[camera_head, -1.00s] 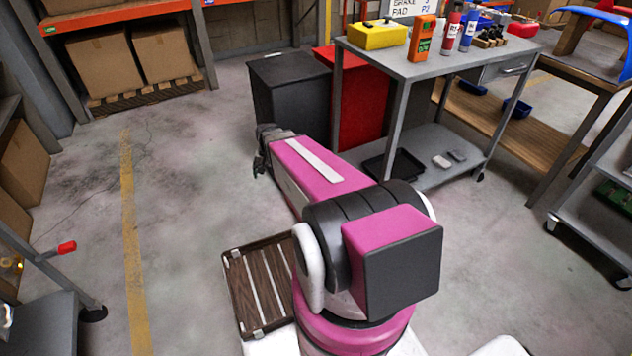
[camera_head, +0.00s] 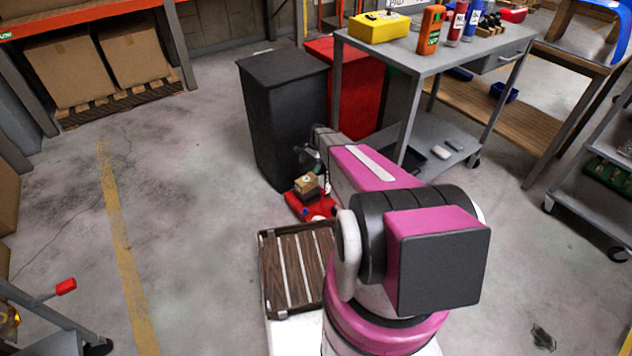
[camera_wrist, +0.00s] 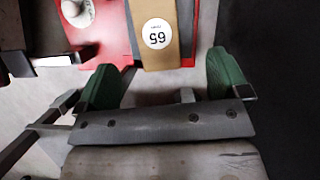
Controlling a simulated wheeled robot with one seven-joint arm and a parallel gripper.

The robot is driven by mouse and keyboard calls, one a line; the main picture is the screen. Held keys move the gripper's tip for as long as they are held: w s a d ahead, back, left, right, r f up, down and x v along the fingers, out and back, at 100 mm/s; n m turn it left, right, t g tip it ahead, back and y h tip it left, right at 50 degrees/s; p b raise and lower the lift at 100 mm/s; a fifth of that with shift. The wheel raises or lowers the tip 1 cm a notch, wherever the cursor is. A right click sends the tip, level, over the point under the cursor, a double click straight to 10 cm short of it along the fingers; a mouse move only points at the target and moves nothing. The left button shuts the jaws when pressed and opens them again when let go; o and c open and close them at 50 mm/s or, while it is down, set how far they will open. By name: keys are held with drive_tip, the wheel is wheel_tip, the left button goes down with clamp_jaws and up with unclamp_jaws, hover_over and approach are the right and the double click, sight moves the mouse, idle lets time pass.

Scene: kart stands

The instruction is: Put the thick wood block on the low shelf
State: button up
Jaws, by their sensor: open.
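A wood block with a round white label (camera_head: 307,185) sits on a low red surface in front of the dark bin. In the head view my gripper (camera_head: 312,157) is over the red surface, partly hidden by my arm. The low shelf (camera_head: 440,130) of the grey cart is to the right, holding a dark tray and small pale blocks.
A dark bin (camera_head: 285,115) and a red cabinet (camera_head: 345,80) stand right behind the red base (camera_head: 298,207). The grey cart's top (camera_head: 440,55) carries a yellow box and bottles. Open floor (camera_head: 190,190) lies to the left.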

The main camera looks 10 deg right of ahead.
sight(307, 179)
drive_tip(key=shift+w+d+f, duration=0.2)
drive_tip(key=shift+f, duration=0.15)
drive_tip(key=shift+s+f, duration=0.1)
drive_tip(key=shift+f, duration=0.15)
drive_tip(key=shift+s+x, duration=0.15)
drive_tip(key=shift+x, duration=2.35)
drive_tip(key=shift+s+x, duration=0.15)
drive_tip(key=shift+x, duration=2.35)
drive_tip(key=shift+f, duration=0.2)
drive_tip(key=c, duration=1.1)
drive_tip(key=shift+c, duration=0.6)
drive_tip(key=shift+r, duration=0.15)
